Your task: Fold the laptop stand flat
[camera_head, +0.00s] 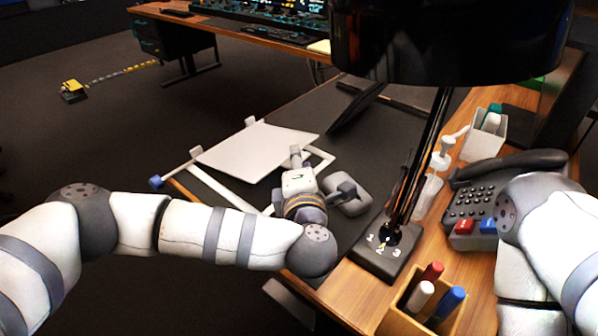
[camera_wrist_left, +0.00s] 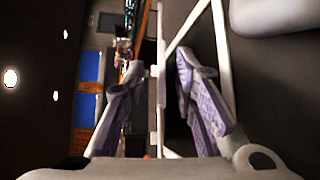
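The laptop stand is a pale frame with a white plate (camera_head: 262,150) raised at a tilt above the black desk mat. Its pale side bar (camera_head: 226,190) runs along the left of the mat, and a blue-ended crossbar shows at the far left. My left gripper (camera_head: 321,172) is beside the stand's right end. In the left wrist view, its two fingers are spread (camera_wrist_left: 158,68), with a thin pale bar (camera_wrist_left: 160,100) of the stand showing between them. I cannot tell whether they touch it. My right arm shows at the right; its gripper is out of frame.
A black lamp with a numbered base (camera_head: 385,252) stands right of my left gripper. A telephone (camera_head: 480,205), a pump bottle (camera_head: 440,155), a white pen holder (camera_head: 484,137) and a wooden marker box (camera_head: 420,302) fill the right side. A dark slanted panel (camera_head: 356,108) stands behind the stand.

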